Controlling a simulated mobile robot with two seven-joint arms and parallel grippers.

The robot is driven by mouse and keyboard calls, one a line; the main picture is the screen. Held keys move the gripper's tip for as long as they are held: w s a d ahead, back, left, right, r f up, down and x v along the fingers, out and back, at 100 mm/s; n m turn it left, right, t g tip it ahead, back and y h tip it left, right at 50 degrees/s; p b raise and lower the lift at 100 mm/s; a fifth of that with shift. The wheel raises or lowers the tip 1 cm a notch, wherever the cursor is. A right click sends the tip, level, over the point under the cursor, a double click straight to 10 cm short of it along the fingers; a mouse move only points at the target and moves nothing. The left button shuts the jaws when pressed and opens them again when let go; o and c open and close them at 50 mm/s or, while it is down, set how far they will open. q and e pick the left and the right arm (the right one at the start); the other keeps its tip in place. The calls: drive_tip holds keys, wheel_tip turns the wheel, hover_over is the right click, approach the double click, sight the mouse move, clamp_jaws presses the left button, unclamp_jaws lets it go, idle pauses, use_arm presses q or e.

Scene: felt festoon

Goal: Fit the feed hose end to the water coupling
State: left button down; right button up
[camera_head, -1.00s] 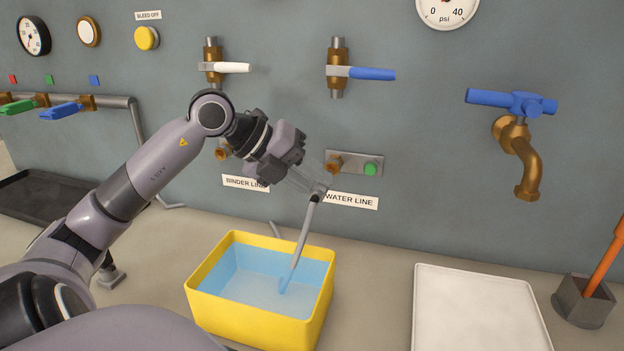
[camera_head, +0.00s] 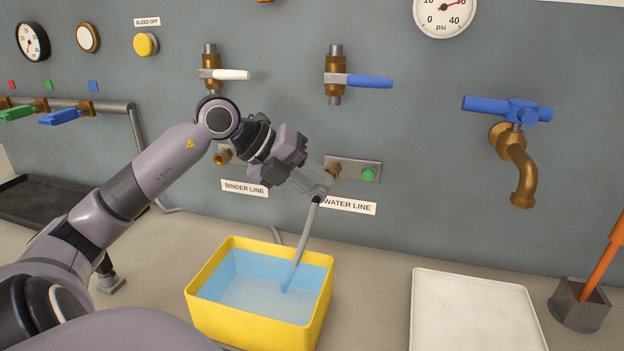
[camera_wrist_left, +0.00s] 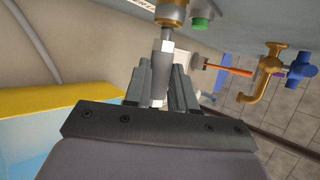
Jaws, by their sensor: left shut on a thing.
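My left gripper (camera_head: 322,186) is shut on the feed hose end, just in front of the wall by the WATER LINE label (camera_head: 347,206). The grey feed hose (camera_head: 302,248) hangs from it into the yellow tub (camera_head: 317,318). In the left wrist view the hose end (camera_wrist_left: 160,85) sits between the fingers and points at the brass water coupling (camera_wrist_left: 172,14). Its tip meets or nearly meets the coupling; I cannot tell whether it is seated. In the head view the gripper partly covers the water coupling (camera_head: 333,172). My right gripper is not in view.
A green button (camera_head: 368,175) sits right of the water coupling. The binder line coupling (camera_head: 222,157) is behind my left arm. Blue (camera_head: 370,82) and white (camera_head: 235,74) valve handles are above. A brass tap (camera_head: 522,180) and white tray (camera_head: 473,276) are at right.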

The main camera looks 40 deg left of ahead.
use_arm(q)
drive_tip(key=shift+w+a+r+p, duration=0.15)
drive_tip(key=shift+w+a+p, duration=0.25)
drive_tip(key=shift+w+p, duration=0.3)
drive_tip(key=c, duration=0.8)
unclamp_jaws()
drive_tip(key=shift+c, duration=0.2)
drive_tip(key=b+v, duration=0.2)
drive_tip(key=v, duration=0.5)
drive_tip(key=shift+b, duration=0.3)
drive_tip(key=shift+s, duration=0.1)
